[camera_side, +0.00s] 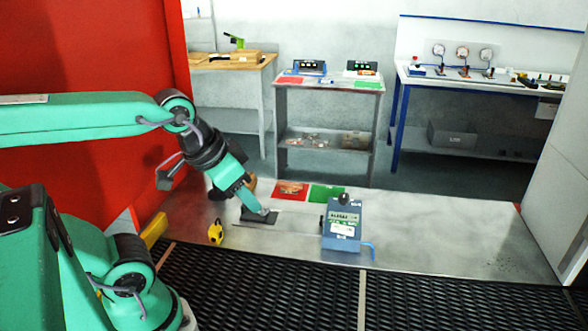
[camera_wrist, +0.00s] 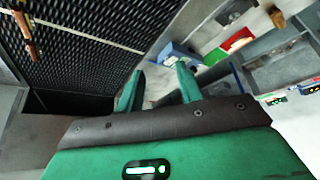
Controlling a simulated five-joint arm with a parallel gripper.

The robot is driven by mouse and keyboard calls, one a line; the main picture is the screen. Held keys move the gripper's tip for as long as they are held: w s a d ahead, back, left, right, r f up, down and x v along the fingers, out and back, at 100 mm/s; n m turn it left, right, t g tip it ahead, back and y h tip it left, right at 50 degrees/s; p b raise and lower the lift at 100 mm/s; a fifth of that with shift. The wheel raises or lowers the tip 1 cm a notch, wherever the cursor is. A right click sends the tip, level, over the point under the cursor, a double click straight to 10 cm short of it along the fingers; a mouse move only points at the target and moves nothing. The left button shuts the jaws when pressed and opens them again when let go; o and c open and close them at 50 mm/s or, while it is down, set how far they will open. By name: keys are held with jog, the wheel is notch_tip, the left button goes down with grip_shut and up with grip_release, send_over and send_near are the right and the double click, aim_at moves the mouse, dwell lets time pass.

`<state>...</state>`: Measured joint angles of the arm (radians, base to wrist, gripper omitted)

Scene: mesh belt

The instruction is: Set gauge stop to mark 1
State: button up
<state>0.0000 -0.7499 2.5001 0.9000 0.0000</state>
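A blue boxy device (camera_side: 342,232) with a dark round knob on top, labelled panels on its face and a blue lever at its lower right stands on the grey metal table. I take it for the gauge, but its marks are too small to read. Part of it also shows in the wrist view (camera_wrist: 172,50), beyond my fingertips. My gripper (camera_side: 263,211) points down, left of the device and apart from it, just over a dark flat plate (camera_side: 259,219). In the wrist view my gripper's two green fingers (camera_wrist: 160,80) are spread, with nothing visible between them.
A small yellow object (camera_side: 216,232) stands left of the dark plate. A red card (camera_side: 291,190) and a green card (camera_side: 327,193) lie behind. Black mesh belt (camera_side: 300,297) runs along the front. The grey table (camera_side: 450,235) is clear to the device's right.

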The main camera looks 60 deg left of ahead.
jog(key=shift+c, duration=0.4)
jog(key=n+g, duration=0.6)
jog(key=n, duration=0.3)
send_near(243, 204)
jog(key=shift+s+d+f, duration=0.1)
jog(key=shift+d+f, duration=0.1)
jog(key=shift+d, duration=0.15)
jog(key=shift+a+f, duration=0.3)
jog(key=shift+a, duration=0.05)
jog(key=shift+f, duration=0.15)
jog(key=shift+f, duration=3.75)
